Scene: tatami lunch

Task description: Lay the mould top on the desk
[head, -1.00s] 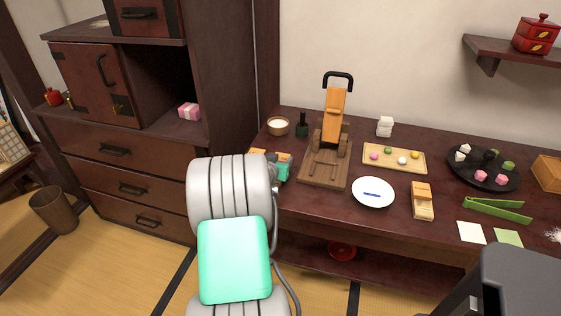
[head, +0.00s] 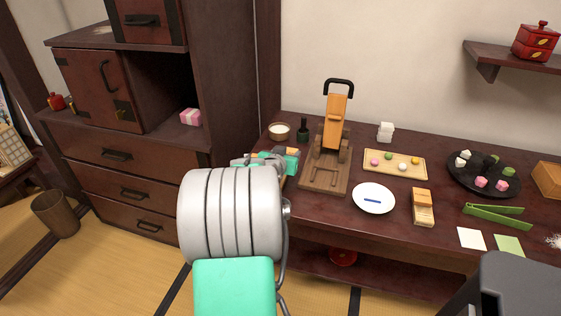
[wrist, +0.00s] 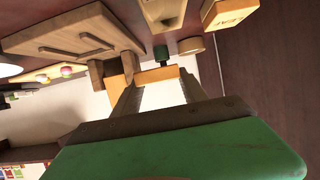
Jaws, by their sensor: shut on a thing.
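My gripper (wrist: 160,82) reaches over the left end of the desk (head: 390,235). In the wrist view its two fingertips close on the edges of an orange wooden piece, which looks like the mould top (wrist: 157,75). It seems to be held above the desk; the gap beneath cannot be judged. A pale wooden block with a hollow (wrist: 165,12) lies nearby, at the top of the wrist view. In the head view my arm hides much of the gripper (head: 278,160) and what it holds.
A wooden press (head: 325,178) with an upright lever stands right of my gripper. A bowl (head: 279,132) and a dark green bottle (head: 303,130) stand behind. A block marked LEAF (wrist: 232,12) lies close by. A white plate (head: 374,198) and sweets tray (head: 394,164) are farther right.

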